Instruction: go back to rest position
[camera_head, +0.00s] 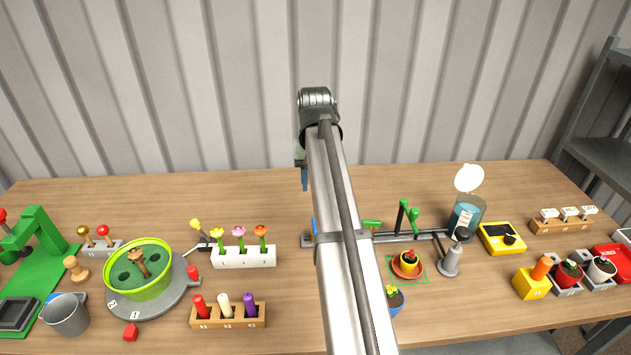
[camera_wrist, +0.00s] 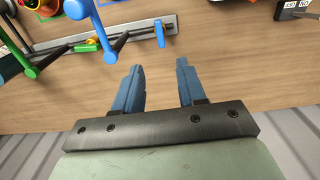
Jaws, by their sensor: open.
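My gripper (camera_wrist: 159,66) is open and empty in the wrist view, its two blue fingers apart over bare wood. In the head view a blue finger of my gripper (camera_head: 304,178) shows just left of my arm, near the back of the table; the rest is hidden. The gripper looks clear of every object. A grey rail (camera_wrist: 130,38) with blue and green levers lies beyond the fingertips in the wrist view. The wooden table (camera_head: 130,200) lies below.
A white rack (camera_head: 244,258) holds several flowers, left of my arm. A green bowl (camera_head: 152,290) stands on a grey turntable at the left. Potted plants, a glass jar (camera_head: 466,218) and a yellow box (camera_head: 501,238) stand at the right. The table's back strip is largely free.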

